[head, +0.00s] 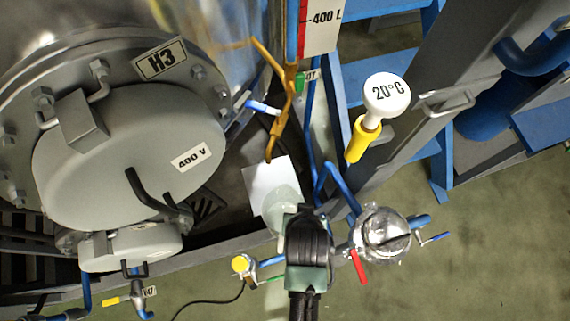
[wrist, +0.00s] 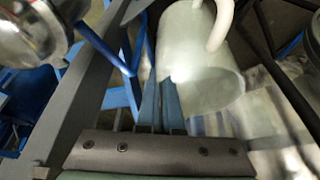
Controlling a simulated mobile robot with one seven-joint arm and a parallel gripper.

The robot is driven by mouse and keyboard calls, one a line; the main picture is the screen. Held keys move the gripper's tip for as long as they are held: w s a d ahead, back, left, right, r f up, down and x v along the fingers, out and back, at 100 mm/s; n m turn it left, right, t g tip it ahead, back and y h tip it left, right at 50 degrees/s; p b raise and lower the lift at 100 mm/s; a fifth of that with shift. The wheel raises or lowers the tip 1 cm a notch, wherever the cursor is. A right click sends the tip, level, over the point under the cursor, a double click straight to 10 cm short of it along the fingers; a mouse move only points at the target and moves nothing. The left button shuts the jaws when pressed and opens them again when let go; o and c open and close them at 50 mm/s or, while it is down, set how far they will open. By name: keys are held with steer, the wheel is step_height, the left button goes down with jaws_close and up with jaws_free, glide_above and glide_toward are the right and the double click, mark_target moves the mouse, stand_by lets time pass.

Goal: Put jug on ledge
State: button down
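The jug (head: 281,212) is pale, translucent and whitish. It shows at the tip of my gripper (head: 300,208) in the head view, partly covered by it. In the wrist view the jug (wrist: 195,55) fills the upper middle, with its curved handle (wrist: 222,22) at the top. The two narrow blue-grey fingers of my gripper (wrist: 162,88) lie close together and meet the jug's near wall, so it looks held by that wall. A flat white surface (head: 262,181) lies behind the jug, possibly the ledge. I cannot tell whether the jug touches it.
A large grey vessel (head: 120,150) stands at left. A round metal valve with a red handle (head: 380,232) is close to my gripper's right. A 20°C gauge (head: 386,95) stands above. Open floor (head: 480,270) lies at lower right.

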steer(key=w+a+f, duration=0.1)
steer(key=w+a, duration=0.2)
steer(key=w, duration=0.7)
steer(key=shift+w+a+f, duration=0.25)
steer(key=shift+w, duration=0.1)
steer(key=shift+f, duration=0.2)
steer(key=c, duration=1.1)
jaws_free()
steer(key=shift+r, duration=0.15)
steer(key=p+v, duration=0.1)
steer(key=v, duration=1.1)
steer(key=shift+r+p, duration=0.1)
steer(key=shift+p, duration=0.3)
